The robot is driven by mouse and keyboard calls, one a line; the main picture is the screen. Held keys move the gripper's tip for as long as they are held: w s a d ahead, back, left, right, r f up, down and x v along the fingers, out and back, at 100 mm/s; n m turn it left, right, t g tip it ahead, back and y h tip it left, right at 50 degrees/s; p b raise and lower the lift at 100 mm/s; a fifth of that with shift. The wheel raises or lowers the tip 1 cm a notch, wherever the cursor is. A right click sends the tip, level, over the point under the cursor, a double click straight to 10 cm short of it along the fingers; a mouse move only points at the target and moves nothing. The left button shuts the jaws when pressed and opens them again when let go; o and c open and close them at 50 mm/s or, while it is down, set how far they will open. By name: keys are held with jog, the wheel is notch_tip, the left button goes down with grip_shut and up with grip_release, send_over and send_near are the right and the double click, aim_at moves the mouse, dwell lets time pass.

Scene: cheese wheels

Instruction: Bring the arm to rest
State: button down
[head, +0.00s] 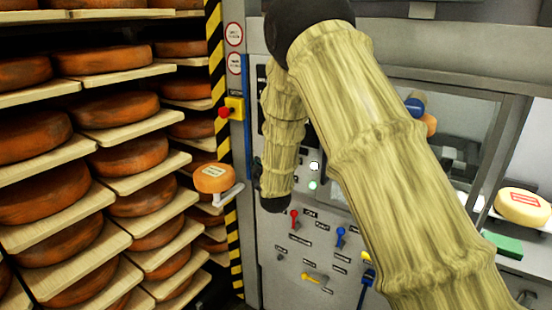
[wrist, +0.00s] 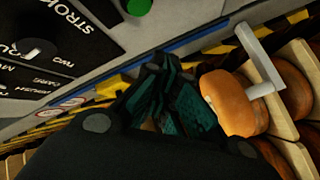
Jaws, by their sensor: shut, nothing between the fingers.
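My arm (head: 375,150) wears a pale yellow-green sleeve and crosses the head view from the lower right up to a black joint at the top. Its farther part (head: 283,135) hangs down in front of the grey machine panel. In the wrist view my gripper (wrist: 165,92) is shut and holds nothing. An orange cheese wheel (wrist: 235,103) shows to the right of the fingers, apart from them as far as I can tell. My gripper does not show clearly in the head view.
A labelled cheese wheel (head: 214,178) sits by a white bracket (head: 228,195) beside the rack of cheese wheels (head: 130,155) at left. The machine panel (head: 300,262) has coloured levers. A red emergency button (head: 224,112) sits on a yellow box. Another cheese (head: 522,207) stands at right.

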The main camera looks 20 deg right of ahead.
dwell(0.3)
jog(key=s+f+m+g+y, duration=0.15)
jog(key=s+f+g, duration=0.25)
jog(key=s+f, duration=1.1)
jog(key=s+f+m+g+h, duration=0.1)
jog(key=s+f+m+g, duration=0.3)
jog(key=s+f, duration=1.15)
jog(key=s+a+f+m+g, duration=0.1)
jog(key=s+f+g, duration=0.2)
jog(key=s, duration=0.7)
jog(key=s+f+m+g+y, duration=0.1)
jog(key=s+f+g, duration=0.2)
jog(key=s+f, duration=0.3)
jog(key=s+a+f+m+g, duration=0.1)
jog(key=s+f+g, duration=0.2)
jog(key=s, duration=1.2)
notch_tip(320, 180, down, 2)
jog(key=shift+s+a, duration=0.35)
jog(key=shift+m, duration=0.25)
dwell(0.6)
